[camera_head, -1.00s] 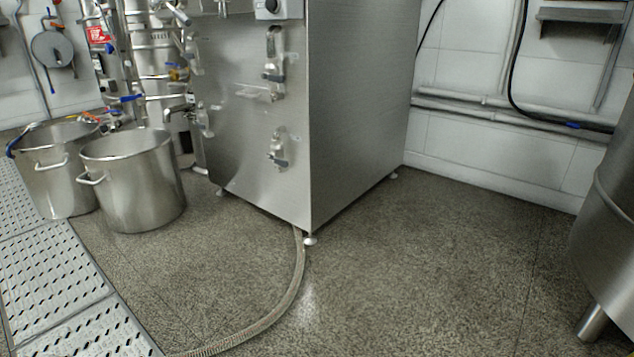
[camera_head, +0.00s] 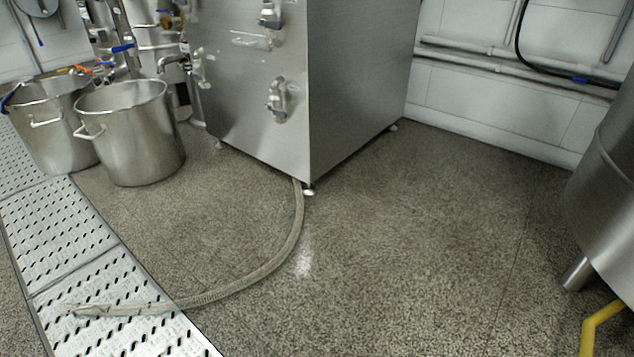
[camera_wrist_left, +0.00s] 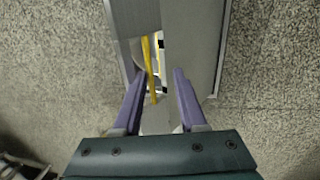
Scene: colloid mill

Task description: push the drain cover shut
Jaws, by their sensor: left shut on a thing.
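In the left wrist view, my left gripper (camera_wrist_left: 159,72) has two purple fingers reaching to a metal-framed opening in the speckled floor. A long plain grey panel, which looks like the drain cover (camera_wrist_left: 192,40), lies along the right of this opening, by the right fingertip. A shorter grey plate (camera_wrist_left: 138,18) lies at the upper left. A gap between them shows a yellow bar (camera_wrist_left: 152,65) and black-and-white marks. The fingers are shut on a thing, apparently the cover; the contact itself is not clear. Neither gripper shows in the head view.
Slotted floor plates (camera_head: 55,235) run along the left, with a hose (camera_head: 240,285) ending on them. Two steel pots (camera_head: 130,135) stand beside the steel machine (camera_head: 360,75). A steel vessel (camera_head: 605,200) and a yellow bar (camera_head: 600,325) are at right.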

